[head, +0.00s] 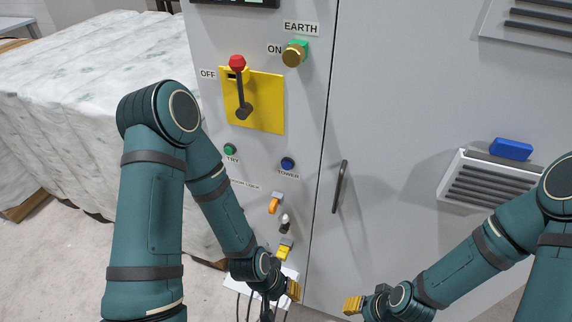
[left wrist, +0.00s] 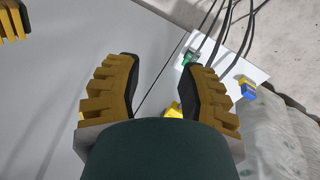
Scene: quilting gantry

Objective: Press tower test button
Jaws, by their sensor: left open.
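The tower button (head: 288,164) is a round blue push-button above the label TOWER on the grey cabinet front. It is not seen in the left wrist view. My left gripper (head: 281,298) is low in front of the cabinet, well below the button and apart from it. In the left wrist view my left gripper (left wrist: 160,72) is open, with nothing between its ribbed yellow fingers. My right gripper (head: 354,304) is at the bottom, right of the left one; its jaw opening cannot be made out.
A green TRY button (head: 230,149) sits left of the tower button. A red-knobbed lever (head: 239,88) on a yellow plate and the EARTH knob (head: 293,55) are above. An orange switch (head: 274,205) is below. A door handle (head: 340,187) stands out at right. Wrapped bales (head: 95,75) fill the left.

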